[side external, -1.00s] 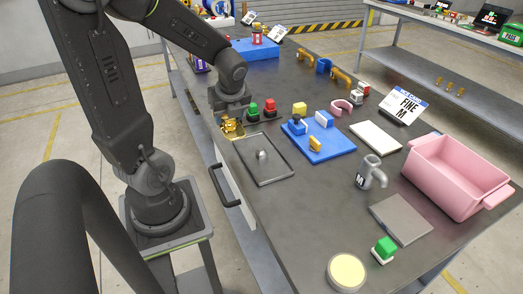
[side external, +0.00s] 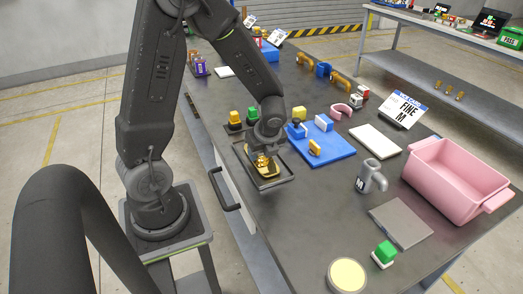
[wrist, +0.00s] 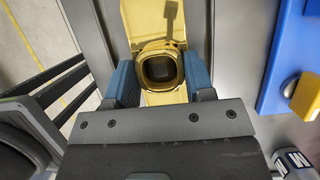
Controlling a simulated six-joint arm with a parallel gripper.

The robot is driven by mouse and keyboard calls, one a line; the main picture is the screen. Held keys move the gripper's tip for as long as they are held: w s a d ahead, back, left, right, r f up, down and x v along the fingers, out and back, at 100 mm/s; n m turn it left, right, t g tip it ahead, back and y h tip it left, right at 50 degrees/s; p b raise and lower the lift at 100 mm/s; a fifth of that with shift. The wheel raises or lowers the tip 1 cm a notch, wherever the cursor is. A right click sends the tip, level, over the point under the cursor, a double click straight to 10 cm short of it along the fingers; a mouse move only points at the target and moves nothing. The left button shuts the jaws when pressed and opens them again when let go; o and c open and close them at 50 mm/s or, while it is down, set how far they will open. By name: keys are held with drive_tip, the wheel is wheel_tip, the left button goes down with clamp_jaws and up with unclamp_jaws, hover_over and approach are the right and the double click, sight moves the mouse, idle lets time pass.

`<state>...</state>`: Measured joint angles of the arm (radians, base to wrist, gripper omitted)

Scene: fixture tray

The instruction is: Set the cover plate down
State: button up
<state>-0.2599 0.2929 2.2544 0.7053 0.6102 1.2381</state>
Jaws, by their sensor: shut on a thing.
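The gold cover plate (wrist: 165,20) has a hollow, rounded-square raised handle in its middle. My gripper (wrist: 160,78) has its blue finger pads on both sides of this handle and is shut on it. In the side view, my gripper (side external: 264,152) points down and the gold plate (side external: 262,168) shows below it, inside the outline of the dark rectangular tray (side external: 272,184). My gripper hides part of the plate. I cannot tell whether the plate touches the tray floor.
A blue board (side external: 334,150) with small blocks lies close on the right. Orange (side external: 234,116) and green (side external: 251,114) pieces on dark bases stand behind the tray. A pink bin (side external: 455,178) and a grey mug (side external: 370,177) are farther right.

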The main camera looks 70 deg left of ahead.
drive_tip(key=shift+f, duration=0.1)
drive_tip(key=o, duration=1.1)
drive_tip(key=v, duration=1.3)
drive_tip(key=s+d+r+n+t+h, duration=0.1)
drive_tip(key=s+d+r+n, duration=0.1)
drive_tip(key=n, duration=0.3)
drive_tip(key=s+d+r+n+t+h, duration=0.1)
drive_tip(key=s+d+r+n+t, duration=0.1)
drive_tip(key=n, duration=0.4)
drive_tip(key=s+d+r+n+t+h, duration=0.2)
drive_tip(key=s+d+r+n, duration=0.2)
drive_tip(key=d+n, duration=0.1)
drive_tip(key=shift+s+d, duration=0.2)
drive_tip(key=shift+d, duration=0.15)
drive_tip(key=shift+o, duration=0.7)
drive_tip(key=shift+s+d+r+n+t+h, duration=0.1)
drive_tip(key=shift+s+d+n+t+h, duration=0.25)
drive_tip(key=shift+n, duration=0.65)
